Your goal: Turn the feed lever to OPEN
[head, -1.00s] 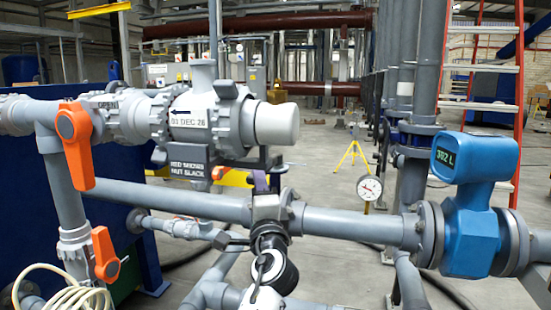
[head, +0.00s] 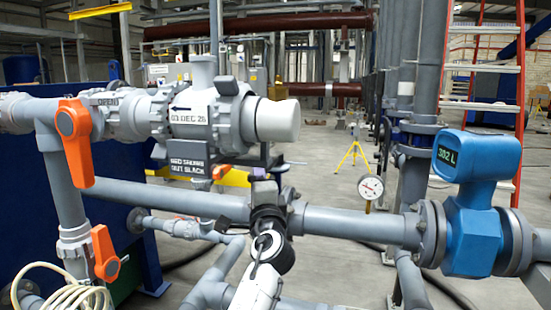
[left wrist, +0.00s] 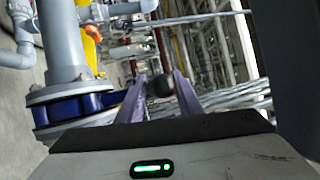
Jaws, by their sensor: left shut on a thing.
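My left gripper (head: 266,208) comes up from the bottom centre of the head view, in front of the fitting on the long grey horizontal pipe (head: 355,226). Its wrist hides most of that fitting. In the left wrist view, the purple fingers (left wrist: 160,92) are closed about a dark, rounded end (left wrist: 160,86). I take this to be the feed lever's grip, but its label and full shape are hidden. Two orange levers also show at the left: an upper one (head: 75,142) and a lower one (head: 104,254), both hanging down and apart from the gripper. My right gripper is not in view.
A blue flow meter (head: 478,200) sits on the pipe at the right. A white gauge (head: 370,187) stands above the pipe. A grey-white valve assembly (head: 190,115) is above and left of my gripper. Coiled cream hose (head: 65,292) lies at lower left. Open floor lies beyond.

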